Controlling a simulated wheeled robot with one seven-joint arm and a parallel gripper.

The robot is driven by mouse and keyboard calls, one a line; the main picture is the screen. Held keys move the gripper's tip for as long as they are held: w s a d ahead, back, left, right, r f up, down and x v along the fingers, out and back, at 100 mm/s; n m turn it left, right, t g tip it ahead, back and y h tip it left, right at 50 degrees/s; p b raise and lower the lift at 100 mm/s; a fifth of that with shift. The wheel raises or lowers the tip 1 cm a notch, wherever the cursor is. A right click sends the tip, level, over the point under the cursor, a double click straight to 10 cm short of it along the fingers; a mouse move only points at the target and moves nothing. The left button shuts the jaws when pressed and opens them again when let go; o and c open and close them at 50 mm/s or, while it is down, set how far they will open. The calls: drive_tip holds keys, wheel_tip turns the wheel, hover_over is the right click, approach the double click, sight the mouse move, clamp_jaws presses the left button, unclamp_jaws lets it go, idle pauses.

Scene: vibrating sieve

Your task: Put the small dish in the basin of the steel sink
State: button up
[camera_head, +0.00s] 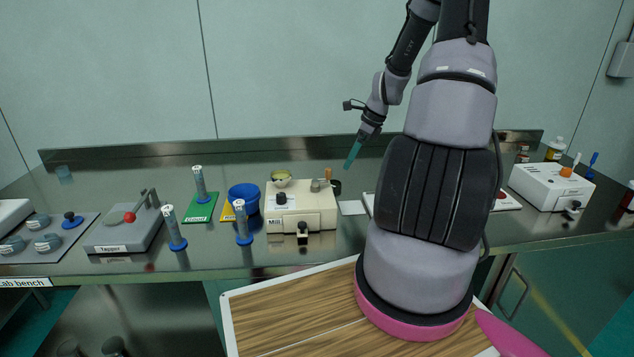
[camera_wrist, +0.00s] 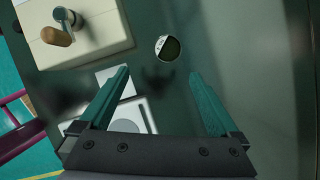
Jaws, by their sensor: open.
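My gripper (camera_head: 353,155) is open and empty, held above the bench to the right of the cream Mill. Its two teal fingers also show in the wrist view (camera_wrist: 160,100), pointing down and spread apart. A small round container (camera_wrist: 168,47) with a pale-marked rim and dark olive inside stands beyond the fingertips. It appears to be the dark one behind the Mill's right end in the head view (camera_head: 335,187). A small olive bowl (camera_head: 281,177) shows at the Mill's back edge. I cannot tell which is the small dish. No sink basin is recognisable; my arm hides part of the bench.
The cream Mill (camera_head: 302,209) stands left of my gripper. Left are a blue bowl (camera_head: 243,199), several blue-based tubes and the Tapper (camera_head: 124,230). A white box device (camera_head: 551,187) stands at right.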

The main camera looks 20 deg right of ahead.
drive_tip(key=x, duration=0.2)
drive_tip(key=w+x, duration=0.1)
drive_tip(key=x, duration=0.2)
drive_tip(key=shift+w+d, duration=0.1)
drive_tip(key=shift+d, duration=0.1)
drive_tip(key=x, duration=0.6)
drive_tip(key=shift+w+r, duration=0.1)
drive_tip(key=shift+w, duration=0.1)
drive_tip(key=shift+d+r, duration=0.1)
drive_tip(key=c, duration=1.5)
